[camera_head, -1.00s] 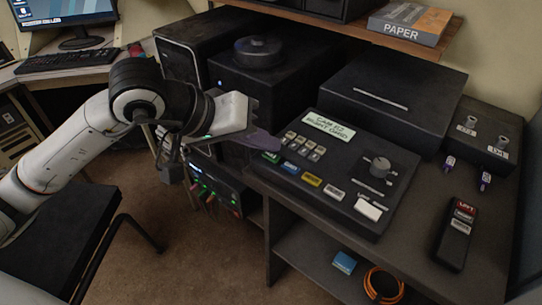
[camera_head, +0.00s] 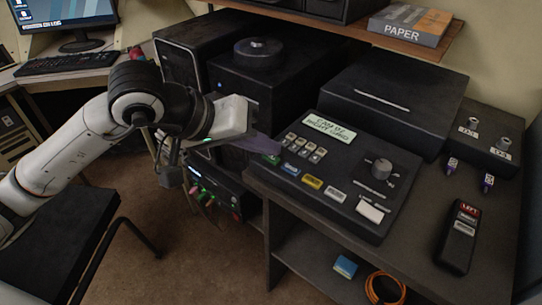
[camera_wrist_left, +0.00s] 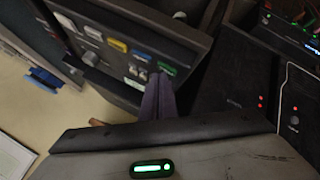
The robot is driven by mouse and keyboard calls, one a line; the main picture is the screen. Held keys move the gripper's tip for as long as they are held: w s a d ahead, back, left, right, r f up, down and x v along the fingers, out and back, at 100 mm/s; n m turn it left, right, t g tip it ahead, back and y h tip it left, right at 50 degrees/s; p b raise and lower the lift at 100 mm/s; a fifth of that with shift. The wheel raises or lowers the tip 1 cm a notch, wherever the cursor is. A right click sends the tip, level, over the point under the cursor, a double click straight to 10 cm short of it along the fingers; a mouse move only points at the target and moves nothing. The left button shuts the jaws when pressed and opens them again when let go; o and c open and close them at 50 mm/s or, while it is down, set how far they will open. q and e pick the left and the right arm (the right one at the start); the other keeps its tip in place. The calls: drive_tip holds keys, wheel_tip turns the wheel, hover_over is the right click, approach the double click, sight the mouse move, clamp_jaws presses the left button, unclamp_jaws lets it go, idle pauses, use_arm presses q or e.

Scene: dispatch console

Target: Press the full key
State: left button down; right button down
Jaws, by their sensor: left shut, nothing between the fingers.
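The dark control console (camera_head: 330,195) on the desk has a row of coloured keys along its front edge: green (camera_head: 271,159), blue (camera_head: 290,169), yellow (camera_head: 312,181) and white (camera_head: 335,193). Key labels are too small to read, so I cannot tell which one is the full key. My left gripper (camera_head: 270,148) is shut and empty, its purple fingertips at the console's left end, close by the green key. In the left wrist view the fingers (camera_wrist_left: 158,98) point towards the green key (camera_wrist_left: 168,69); contact cannot be told. My right gripper is not in view.
The console also has a display (camera_head: 329,127), small grey keys, a knob (camera_head: 378,168) and a larger white key (camera_head: 371,212). A handheld remote (camera_head: 457,240) lies to the right. A black box (camera_head: 395,90) stands behind. A chair (camera_head: 60,240) is at lower left.

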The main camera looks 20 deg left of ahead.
use_arm(q)
drive_tip(key=shift+f, duration=0.1)
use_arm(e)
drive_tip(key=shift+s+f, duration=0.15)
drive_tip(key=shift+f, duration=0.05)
use_arm(q)
drive_tip(key=shift+f, duration=0.1)
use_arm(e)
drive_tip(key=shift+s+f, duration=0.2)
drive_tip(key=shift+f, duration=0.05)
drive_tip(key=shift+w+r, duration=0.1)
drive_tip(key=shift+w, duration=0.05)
use_arm(q)
drive_tip(key=shift+r, duration=0.8)
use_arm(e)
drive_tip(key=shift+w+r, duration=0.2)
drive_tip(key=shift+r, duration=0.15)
